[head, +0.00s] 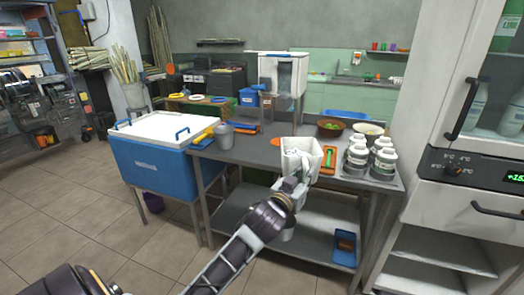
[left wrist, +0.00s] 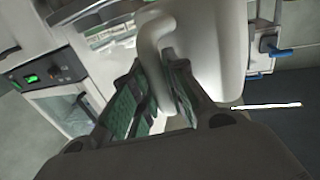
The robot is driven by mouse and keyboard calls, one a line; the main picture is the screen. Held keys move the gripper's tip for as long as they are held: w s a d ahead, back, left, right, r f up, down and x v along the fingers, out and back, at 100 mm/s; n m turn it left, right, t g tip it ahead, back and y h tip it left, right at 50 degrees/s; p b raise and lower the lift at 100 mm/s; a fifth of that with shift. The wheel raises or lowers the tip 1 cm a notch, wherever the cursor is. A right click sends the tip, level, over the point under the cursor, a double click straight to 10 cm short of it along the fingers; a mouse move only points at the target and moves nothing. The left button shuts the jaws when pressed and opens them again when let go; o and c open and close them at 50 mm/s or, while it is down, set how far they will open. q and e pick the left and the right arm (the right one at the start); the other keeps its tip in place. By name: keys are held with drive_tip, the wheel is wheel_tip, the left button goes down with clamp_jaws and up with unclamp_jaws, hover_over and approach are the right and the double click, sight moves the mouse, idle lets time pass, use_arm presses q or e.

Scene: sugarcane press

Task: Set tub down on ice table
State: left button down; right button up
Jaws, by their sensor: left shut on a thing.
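A white tub (head: 302,153) is at the front edge of the grey metal table (head: 255,151) in the head view. Its top is open and there is pale content inside. My left gripper (head: 290,188) is in front of the tub and shut on its handle. In the left wrist view, the white tub (left wrist: 215,45) fills the upper middle, and the fingers of my left gripper (left wrist: 165,85) close around its handle. The tub's bottom is partly hidden, so I cannot tell whether it touches the tabletop. My right gripper is not in view.
Bowls (head: 332,126) stand behind. A grey bucket (head: 224,134) is at the table's left, next to a blue cooler (head: 150,167). The tabletop left of the tub has free room.

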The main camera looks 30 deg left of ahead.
use_arm(q)
drive_tip(key=w+a+r+p, duration=0.3)
drive_tip(key=w+r, duration=0.1)
drive_tip(key=r, duration=0.5)
drive_tip(key=w+a+r+p, duration=0.4)
drive_tip(key=r, duration=0.5)
drive_tip(key=w+a+f, duration=0.3)
drive_tip(key=w+f, duration=0.1)
drive_tip(key=f, duration=0.2)
drive_tip(key=w+a+f+y+p, duration=0.1)
drive_tip(key=w+a+f, duration=0.2)
drive_tip(key=f, duration=0.3)
drive_tip(key=shift+w+a+n, duration=0.25)
drive_tip(key=shift+w+n, duration=0.05)
drive_tip(key=shift+w, duration=0.1)
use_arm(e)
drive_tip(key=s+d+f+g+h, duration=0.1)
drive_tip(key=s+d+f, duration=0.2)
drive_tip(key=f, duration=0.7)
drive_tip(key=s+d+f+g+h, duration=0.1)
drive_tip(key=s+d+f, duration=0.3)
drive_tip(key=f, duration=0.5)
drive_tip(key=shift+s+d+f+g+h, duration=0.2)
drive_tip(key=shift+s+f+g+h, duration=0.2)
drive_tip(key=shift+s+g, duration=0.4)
use_arm(q)
drive_tip(key=shift+f, duration=0.1)
